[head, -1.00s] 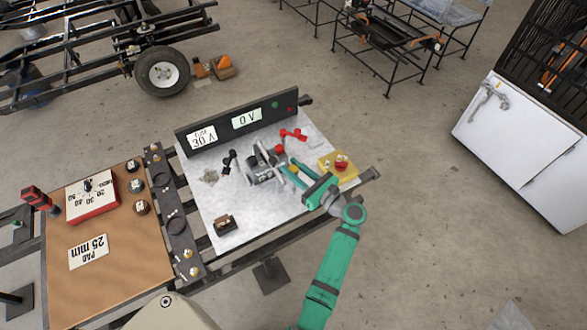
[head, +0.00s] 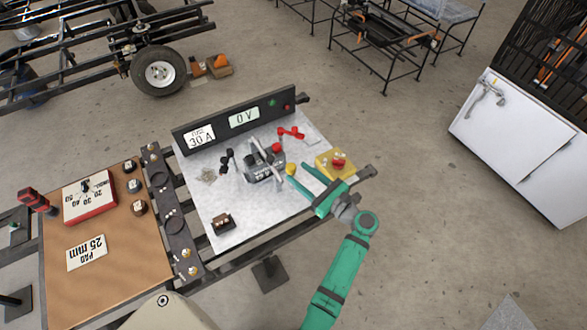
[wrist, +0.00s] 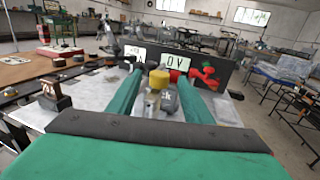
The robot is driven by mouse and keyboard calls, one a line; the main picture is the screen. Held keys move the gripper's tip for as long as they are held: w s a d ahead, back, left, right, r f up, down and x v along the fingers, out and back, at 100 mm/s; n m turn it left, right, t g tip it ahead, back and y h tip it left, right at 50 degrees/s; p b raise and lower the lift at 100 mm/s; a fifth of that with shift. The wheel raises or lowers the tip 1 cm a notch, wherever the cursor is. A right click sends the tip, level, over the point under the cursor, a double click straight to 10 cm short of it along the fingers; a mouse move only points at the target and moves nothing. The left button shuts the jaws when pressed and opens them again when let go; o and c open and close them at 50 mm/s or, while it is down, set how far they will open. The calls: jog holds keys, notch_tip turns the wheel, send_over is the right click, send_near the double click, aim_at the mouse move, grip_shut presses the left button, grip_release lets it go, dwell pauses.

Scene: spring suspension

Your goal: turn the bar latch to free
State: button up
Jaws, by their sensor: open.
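A grey metal mechanism (head: 262,165) with bars and levers stands on the pale metal plate in the head view. A yellow knob (head: 291,169) sits at its right side, and I take it to be on the bar latch, though the bar itself is hard to make out. In the wrist view the yellow knob (wrist: 158,79) stands between my green fingers, with grey metal under it. My gripper (head: 294,174) is open, its fingers reaching toward the knob from the lower right. The fingers look apart from the knob; contact cannot be told.
A yellow box with a red button (head: 337,163) is close to my gripper's right. A red lever (head: 292,133) and a dark display panel (head: 236,121) stand behind. A small brown block (head: 223,224) sits at the plate's front left. The plate's front is otherwise clear.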

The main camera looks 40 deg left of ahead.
jog(key=d, duration=0.6)
jog(key=shift+s, duration=0.3)
